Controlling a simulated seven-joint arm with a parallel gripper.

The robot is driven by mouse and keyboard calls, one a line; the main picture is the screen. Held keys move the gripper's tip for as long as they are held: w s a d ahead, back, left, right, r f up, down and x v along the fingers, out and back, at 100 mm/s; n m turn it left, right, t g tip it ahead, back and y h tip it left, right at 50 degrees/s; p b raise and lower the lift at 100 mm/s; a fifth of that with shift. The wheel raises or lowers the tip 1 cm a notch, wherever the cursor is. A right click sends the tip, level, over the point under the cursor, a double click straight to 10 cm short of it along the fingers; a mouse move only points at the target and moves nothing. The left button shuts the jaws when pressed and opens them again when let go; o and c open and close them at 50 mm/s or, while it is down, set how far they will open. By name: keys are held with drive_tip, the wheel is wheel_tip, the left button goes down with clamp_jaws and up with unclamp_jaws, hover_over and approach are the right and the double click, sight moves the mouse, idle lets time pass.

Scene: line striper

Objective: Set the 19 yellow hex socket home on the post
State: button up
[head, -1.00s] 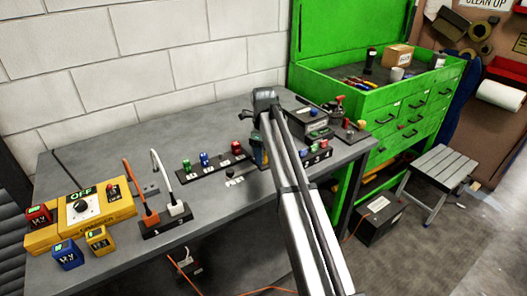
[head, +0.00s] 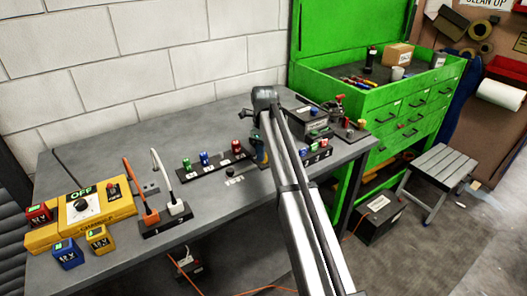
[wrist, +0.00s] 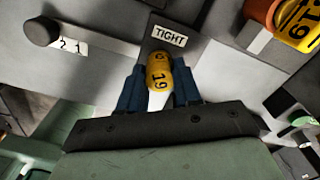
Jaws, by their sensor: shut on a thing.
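In the wrist view the yellow socket (wrist: 158,73), marked 19, sits between the two blue fingers of my gripper (wrist: 158,92), which is shut on it. In the head view my gripper (head: 262,152) is mostly hidden behind my arm, low over the bench's right part.
A larger orange-yellow piece marked 19 (wrist: 297,20) shows at the wrist view's top right. A black rail (head: 215,165) with green, blue and red sockets stands left of my gripper. The grey bench (head: 110,165) is clear behind the rail.

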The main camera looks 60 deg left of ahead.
drive_tip(key=shift+r, duration=0.8)
drive_tip(key=shift+c, duration=0.2)
drive_tip(key=shift+r, duration=1.7)
drive_tip(key=s+a+r+n, duration=0.15)
drive_tip(key=s+a, duration=0.25)
drive_tip(key=s, duration=0.4)
wheel_tip(320, 180, up, 3)
drive_tip(key=m, duration=0.2)
hover_over(221, 153)
drive_tip(key=shift+a+f+n, duration=0.15)
drive_tip(key=shift+n, duration=0.1)
drive_tip(key=shift+f, duration=0.15)
drive_tip(key=shift+f, duration=2.65)
drive_tip(key=shift+f, duration=1.45)
